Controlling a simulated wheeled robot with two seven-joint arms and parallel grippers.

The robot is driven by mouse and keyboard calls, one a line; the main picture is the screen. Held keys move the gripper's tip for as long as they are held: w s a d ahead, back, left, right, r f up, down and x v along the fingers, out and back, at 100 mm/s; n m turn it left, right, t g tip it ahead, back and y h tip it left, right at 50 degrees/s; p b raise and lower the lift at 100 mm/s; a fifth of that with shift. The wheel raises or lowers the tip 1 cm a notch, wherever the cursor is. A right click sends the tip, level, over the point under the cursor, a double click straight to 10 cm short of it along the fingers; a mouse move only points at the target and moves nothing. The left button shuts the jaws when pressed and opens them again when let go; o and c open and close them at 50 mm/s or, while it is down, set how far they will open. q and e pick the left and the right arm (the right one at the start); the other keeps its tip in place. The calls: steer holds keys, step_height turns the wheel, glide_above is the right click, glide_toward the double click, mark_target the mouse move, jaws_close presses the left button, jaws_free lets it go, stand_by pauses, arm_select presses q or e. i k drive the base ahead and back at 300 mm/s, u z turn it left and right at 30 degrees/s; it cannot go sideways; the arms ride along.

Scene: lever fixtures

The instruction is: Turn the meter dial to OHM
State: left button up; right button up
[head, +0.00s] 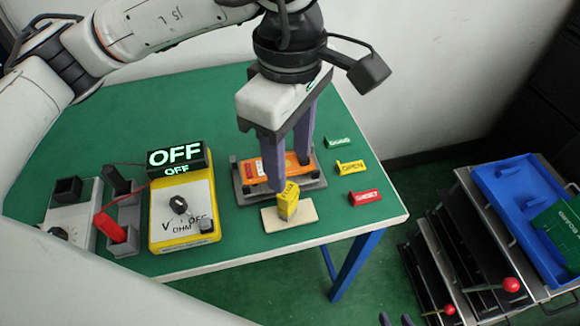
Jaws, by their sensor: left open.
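The yellow meter (157,225) stands on the green table, with a lit display (176,158) that reads OFF. Its round dark dial (179,205) sits on a pale face marked V, OFF and OHM. I cannot tell clearly which mark the dial's pointer faces. A small grey block (206,225) is at the face's lower right. My left gripper (289,172) is open, pointing down to the right of the meter and apart from it. Its fingers are in front of an orange device and close to a yellow tag; contact is unclear.
The orange device (296,160) lies in a dark tray (237,180). The yellow tag (287,203) stands on a beige plate (268,220). Red-handled fixture (108,228) and a grey box (68,212) are left of the meter. Green, yellow and red labels (364,197) line the right side.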

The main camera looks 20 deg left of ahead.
mark_target(179, 205)
steer(key=u, duration=1.4)
